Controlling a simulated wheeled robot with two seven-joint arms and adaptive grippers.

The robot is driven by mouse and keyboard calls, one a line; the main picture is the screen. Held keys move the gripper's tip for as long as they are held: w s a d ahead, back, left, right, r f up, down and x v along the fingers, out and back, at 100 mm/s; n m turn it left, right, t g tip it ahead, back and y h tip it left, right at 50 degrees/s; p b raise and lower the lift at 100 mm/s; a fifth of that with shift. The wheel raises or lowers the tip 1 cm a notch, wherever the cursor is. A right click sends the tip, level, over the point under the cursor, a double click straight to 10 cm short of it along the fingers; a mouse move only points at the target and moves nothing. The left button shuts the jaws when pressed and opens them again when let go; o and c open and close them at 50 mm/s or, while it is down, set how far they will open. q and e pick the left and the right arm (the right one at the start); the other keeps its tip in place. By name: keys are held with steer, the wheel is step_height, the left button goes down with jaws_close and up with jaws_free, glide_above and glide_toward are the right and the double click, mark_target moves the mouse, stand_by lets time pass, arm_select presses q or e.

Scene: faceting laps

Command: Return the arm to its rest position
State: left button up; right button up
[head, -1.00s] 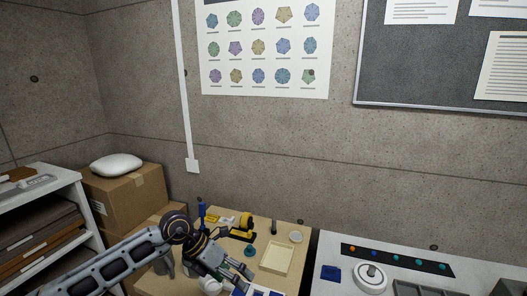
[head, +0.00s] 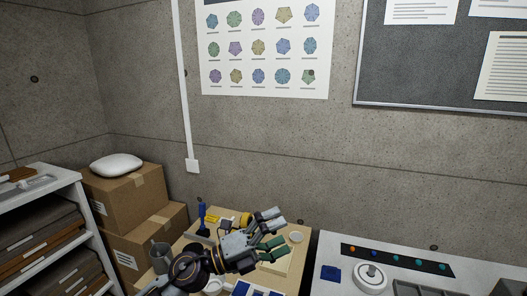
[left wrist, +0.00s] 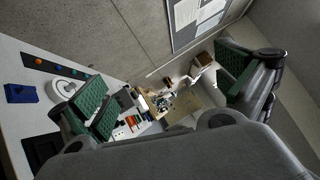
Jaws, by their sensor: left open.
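My left gripper (head: 272,231) is in the head view, above the wooden bench (head: 296,270) and over the pale tray (head: 283,262), which it partly hides. Its fingers are spread and point up and to the right, with nothing between them. In the left wrist view the two green-padded fingers (left wrist: 165,88) stand wide apart, and only distant surroundings show between them. My right gripper is not in view.
A white worktop (head: 430,280) with a round white disc (head: 370,274) and a blue block (head: 331,273) stands to the right. Cardboard boxes (head: 128,196) and a shelf unit (head: 62,178) stand left. Yellow and blue items sit at the bench's back. Air above the bench is clear.

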arm_select(q)
steer(key=w+a+n+t+y, duration=0.6)
steer(key=a+n+t+y, duration=0.6)
steer(key=n, duration=0.6)
steer(key=s+a+f+n+g+y, duration=0.1)
steer(key=a+f+n+g+y, duration=0.1)
steer(key=a+f+n+y, duration=0.45)
steer(key=s+a+f+n+g+y, duration=0.15)
steer(key=a+f+n, duration=0.25)
steer(key=f, duration=0.5)
steer(key=s+a+f+n+g, duration=0.2)
steer(key=s+f+g, duration=0.4)
steer(key=s+f, duration=0.4)
steer(key=s+a+f+n+g, duration=0.2)
steer(key=s+f+g, duration=0.45)
steer(key=s, duration=0.55)
step_height(320, 180, down, 33)
steer(key=s+a, duration=0.2)
steer(key=s+a+f, duration=0.3)
steer(key=s+f, duration=0.7)
steer(key=s+a+f+g, duration=0.1)
steer(key=s+a+f, duration=0.2)
steer(key=s+f, duration=0.7)
steer(key=shift+s, duration=0.5)
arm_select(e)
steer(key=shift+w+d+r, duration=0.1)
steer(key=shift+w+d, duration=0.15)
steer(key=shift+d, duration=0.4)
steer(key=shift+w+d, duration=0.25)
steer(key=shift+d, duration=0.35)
